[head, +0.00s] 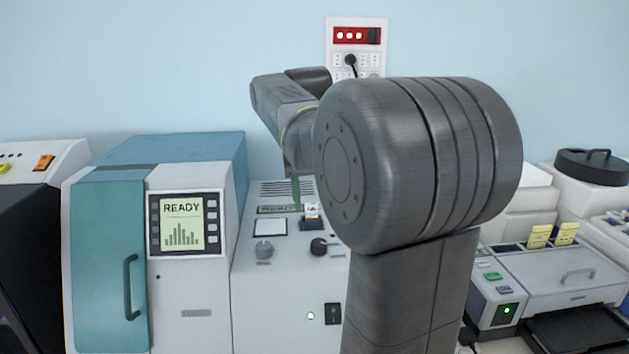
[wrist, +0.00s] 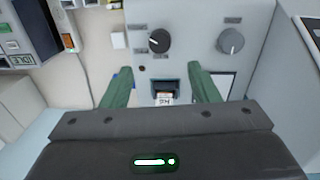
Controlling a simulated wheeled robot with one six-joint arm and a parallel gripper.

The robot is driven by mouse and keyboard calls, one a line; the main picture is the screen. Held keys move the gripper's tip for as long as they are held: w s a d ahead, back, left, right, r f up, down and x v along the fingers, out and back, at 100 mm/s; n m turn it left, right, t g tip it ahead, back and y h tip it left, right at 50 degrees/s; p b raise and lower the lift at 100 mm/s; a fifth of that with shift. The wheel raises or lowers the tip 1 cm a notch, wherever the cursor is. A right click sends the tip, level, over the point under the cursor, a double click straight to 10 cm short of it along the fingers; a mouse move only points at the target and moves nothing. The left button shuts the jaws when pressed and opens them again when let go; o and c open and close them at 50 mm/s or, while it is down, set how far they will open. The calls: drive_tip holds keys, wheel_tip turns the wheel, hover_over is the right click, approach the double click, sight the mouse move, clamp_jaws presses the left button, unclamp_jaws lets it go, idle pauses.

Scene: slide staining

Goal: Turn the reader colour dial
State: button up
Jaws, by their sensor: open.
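The reader is a white bench unit (head: 285,300) with two round dials on its front panel. A grey dial (head: 264,250) is on the left and a black dial (head: 319,246) on the right; their labels are too small to read. The wrist view shows the black dial (wrist: 159,41) at left and the grey dial (wrist: 230,41) at right, the panel appearing turned around. My gripper (wrist: 158,70) is open and empty, its green fingers on either side of a slot holding a small labelled piece (wrist: 164,98), apart from both dials. In the head view my arm hides the fingers mostly.
A teal and white machine (head: 180,312) with a READY screen stands close on the reader's left. A white device (head: 545,275) with yellow tabs is at right. A socket panel (head: 357,45) is on the wall. My arm blocks the reader's right side.

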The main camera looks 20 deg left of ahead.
wheel_tip(320, 180, up, 4)
hover_over(319, 242)
drive_tip(key=shift+s+a+r, duration=0.1)
drive_tip(key=shift+s+a, duration=0.05)
drive_tip(key=shift+a, duration=0.3)
drive_tip(key=f, duration=1.4)
drive_tip(key=shift+w+d, duration=0.2)
drive_tip(key=shift+d, duration=0.15)
drive_tip(key=shift+r, duration=0.1)
